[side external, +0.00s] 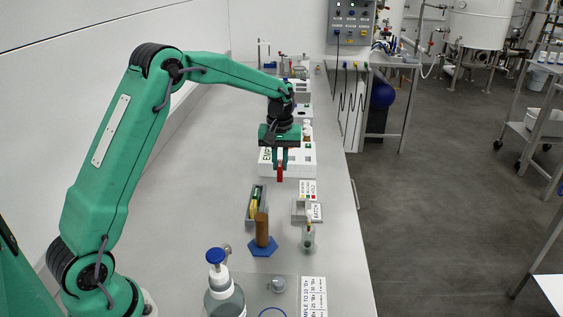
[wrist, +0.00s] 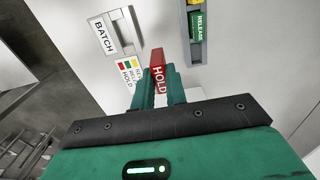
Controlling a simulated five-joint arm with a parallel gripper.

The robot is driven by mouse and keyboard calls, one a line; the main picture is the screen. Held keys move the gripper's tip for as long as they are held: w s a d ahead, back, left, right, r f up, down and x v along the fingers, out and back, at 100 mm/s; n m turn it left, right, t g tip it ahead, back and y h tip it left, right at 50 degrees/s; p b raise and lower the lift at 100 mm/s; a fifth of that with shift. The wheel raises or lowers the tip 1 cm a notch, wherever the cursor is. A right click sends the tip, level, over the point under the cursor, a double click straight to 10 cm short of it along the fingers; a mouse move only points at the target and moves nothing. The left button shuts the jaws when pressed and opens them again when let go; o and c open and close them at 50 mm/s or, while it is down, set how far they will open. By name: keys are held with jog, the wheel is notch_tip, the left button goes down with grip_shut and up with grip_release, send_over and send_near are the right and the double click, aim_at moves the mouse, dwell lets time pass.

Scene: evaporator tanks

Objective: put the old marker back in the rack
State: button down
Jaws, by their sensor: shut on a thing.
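My gripper (side external: 280,163) is shut on a red marker (side external: 280,173), held upright above the bench. In the wrist view the marker (wrist: 158,70) reads HOLD and sits between the fingertips (wrist: 158,88). The grey rack (side external: 249,215) lies below, nearer the side camera, with a green marker and a yellow one in it. In the wrist view the rack (wrist: 205,62) is at the top right, with a green RELEASE marker (wrist: 197,25). A grey holder labelled BATCH (side external: 314,211) stands right of the rack; it also shows in the wrist view (wrist: 103,36).
A colour key card (side external: 308,189) stands by the BATCH holder. A brown cylinder on a blue hexagonal base (side external: 262,247) stands close in front of the rack. A small vial (side external: 308,240) and a blue-capped bottle (side external: 222,290) are nearer. A white box (side external: 300,160) is behind my gripper. Left bench is clear.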

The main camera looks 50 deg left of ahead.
jog(key=s+a+f, duration=0.1)
jog(key=s+a, duration=0.1)
jog(key=a, duration=0.5)
jog(key=shift+s+f, duration=0.3)
jog(key=shift+s, duration=0.05)
jog(key=shift+f, duration=0.3)
jog(key=shift+f, duration=2.9)
jog(key=shift+f, duration=0.1)
jog(key=c, duration=1.3)
grip_release()
jog(key=shift+c, duration=0.2)
